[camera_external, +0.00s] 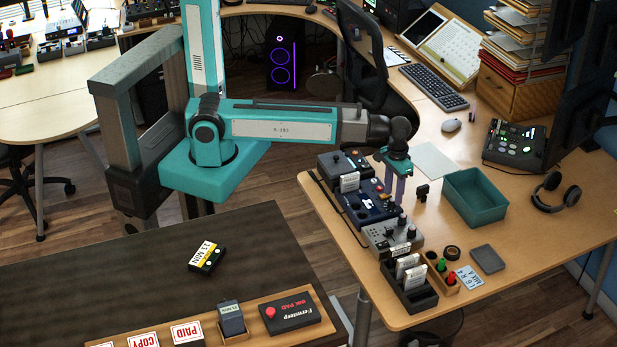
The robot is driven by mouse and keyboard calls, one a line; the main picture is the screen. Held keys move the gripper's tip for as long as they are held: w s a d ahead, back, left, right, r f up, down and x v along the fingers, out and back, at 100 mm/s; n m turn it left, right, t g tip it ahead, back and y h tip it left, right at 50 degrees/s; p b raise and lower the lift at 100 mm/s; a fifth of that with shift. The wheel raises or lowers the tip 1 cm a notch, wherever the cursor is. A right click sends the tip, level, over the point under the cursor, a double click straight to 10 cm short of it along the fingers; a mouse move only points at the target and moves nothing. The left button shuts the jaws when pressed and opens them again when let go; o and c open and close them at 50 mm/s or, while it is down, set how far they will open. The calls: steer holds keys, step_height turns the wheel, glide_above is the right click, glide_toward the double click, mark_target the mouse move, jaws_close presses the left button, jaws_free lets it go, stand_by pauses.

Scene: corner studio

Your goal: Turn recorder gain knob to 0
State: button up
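A row of small devices with knobs and labels stands along the left edge of the right-hand desk: a dark grey box (338,168), a dark blue box (362,211) and a light grey box (380,241). Which one is the recorder, and which knob is its gain, I cannot tell at this size. My gripper (395,190) points down at the right side of the blue box, its two slim fingers a little apart with nothing visible between them. Whether the fingertips touch anything I cannot tell. The knob settings are too small to read.
A black holder (409,296) with upright cards stands in front of the row. A teal tray (475,198), a small black item (422,192), a grey pad (488,259) and headphones (551,192) lie to the right. A dark table (130,270) is at lower left.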

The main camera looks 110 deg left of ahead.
mark_target(393, 200)
step_height(393, 200, up, 12)
steer(key=b, duration=0.2)
steer(key=shift+s, duration=0.15)
stand_by(0.5)
steer(key=shift+a, duration=0.1)
steer(key=shift+f+b, duration=0.1)
steer(key=shift+b, duration=0.25)
steer(key=b, duration=0.1)
steer(key=n+b, duration=0.1)
steer(key=b, duration=0.1)
steer(key=shift+w+d+f, duration=0.15)
steer(key=shift+w+d, duration=0.1)
steer(key=shift+d, duration=0.15)
steer(key=shift+s+a+f+p, duration=0.1)
steer(key=shift+f+p, duration=0.35)
steer(key=shift+f, duration=2.95)
steer(key=shift+s+f+p, duration=0.1)
steer(key=shift+f+p, duration=0.3)
steer(key=shift+f, duration=3)
